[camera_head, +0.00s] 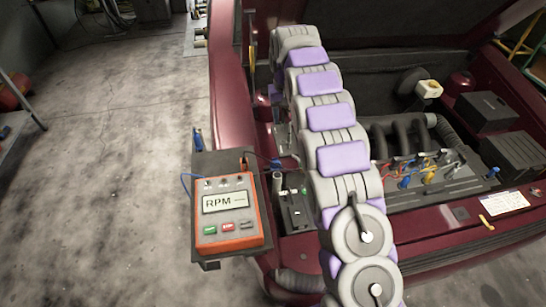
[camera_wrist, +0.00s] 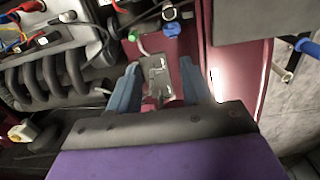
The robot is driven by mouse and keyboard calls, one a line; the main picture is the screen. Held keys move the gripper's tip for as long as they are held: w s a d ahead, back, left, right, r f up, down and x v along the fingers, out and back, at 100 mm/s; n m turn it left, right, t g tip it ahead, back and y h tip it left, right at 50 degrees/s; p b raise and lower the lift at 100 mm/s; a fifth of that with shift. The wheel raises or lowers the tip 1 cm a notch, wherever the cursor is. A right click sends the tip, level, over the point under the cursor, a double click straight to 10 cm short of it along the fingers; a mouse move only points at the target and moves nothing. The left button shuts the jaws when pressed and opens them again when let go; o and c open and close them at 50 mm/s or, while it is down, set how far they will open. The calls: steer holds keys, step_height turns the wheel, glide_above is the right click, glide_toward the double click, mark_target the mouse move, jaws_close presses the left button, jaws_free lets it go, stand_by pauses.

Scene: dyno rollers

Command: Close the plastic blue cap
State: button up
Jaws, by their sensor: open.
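In the wrist view, a small blue piece (camera_wrist: 172,29), which looks like the plastic cap, sits beyond my fingertips beside a ribbed hose end. A small blue part in the head view (camera_head: 276,163), left of my arm, may be the same piece. I cannot tell how far the cap is open. My gripper (camera_wrist: 160,64) is open, its two blue-grey fingers apart. A grey metal bracket shows between and below the fingers; the fingers appear apart from the cap. In the head view my arm hides the gripper.
An orange RPM meter (camera_head: 230,218) rests on a dark side tray (camera_head: 208,265) with cables. The dark red car's engine bay holds black hoses (camera_head: 400,138), black boxes (camera_head: 487,110) and coloured connectors (camera_head: 430,172). The raised hood is behind.

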step_height(320, 180, down, 3)
steer(key=w, duration=0.2)
steer(key=b, duration=0.3)
glide_above(275, 165)
step_height(275, 165, down, 11)
steer(key=shift+n, duration=0.3)
steer(key=f, duration=0.2)
steer(key=f+b, duration=0.1)
steer(key=f, duration=0.2)
steer(key=a+f+b, duration=0.1)
steer(key=f, duration=0.1)
steer(key=shift+w+f, duration=0.15)
steer(key=shift+w, duration=0.1)
steer(key=shift+f, duration=0.3)
steer(key=shift+d+f, duration=0.2)
steer(key=shift+d, duration=0.55)
steer(key=shift+a, duration=0.6)
steer(key=c, duration=0.4)
steer(key=shift+d, duration=0.3)
jaws_close()
